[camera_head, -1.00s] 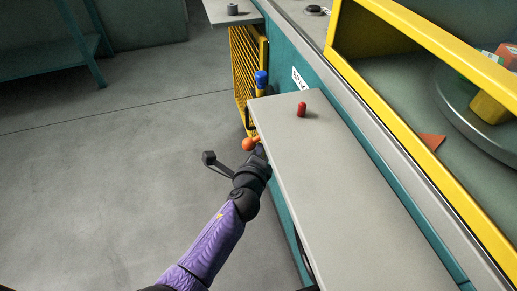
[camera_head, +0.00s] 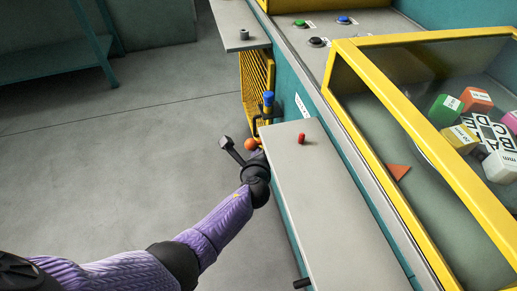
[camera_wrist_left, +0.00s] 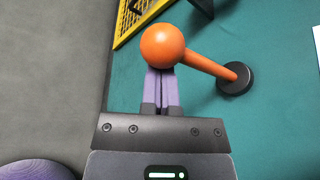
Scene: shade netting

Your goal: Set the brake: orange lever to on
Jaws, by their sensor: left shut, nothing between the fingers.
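The orange lever shows in the left wrist view as a ball knob (camera_wrist_left: 162,46) on a rod that runs right and slightly down to a black round pivot on the teal panel. In the head view its orange ball (camera_head: 250,145) shows beside the left edge of the grey shelf. My left gripper (camera_head: 259,157) is right at the ball. In the left wrist view its purple fingers (camera_wrist_left: 162,88) are shut and empty, with their tips at the ball's lower edge. I cannot tell whether they touch it. My right gripper is not in view. No readable "on" mark shows.
A grey shelf (camera_head: 325,215) with a red peg (camera_head: 301,138) lies right of the lever. A blue-topped part (camera_head: 268,98) and yellow grille (camera_head: 255,80) stand beyond it. A yellow-framed case (camera_head: 405,125) holds several blocks. Open floor (camera_head: 100,180) lies left.

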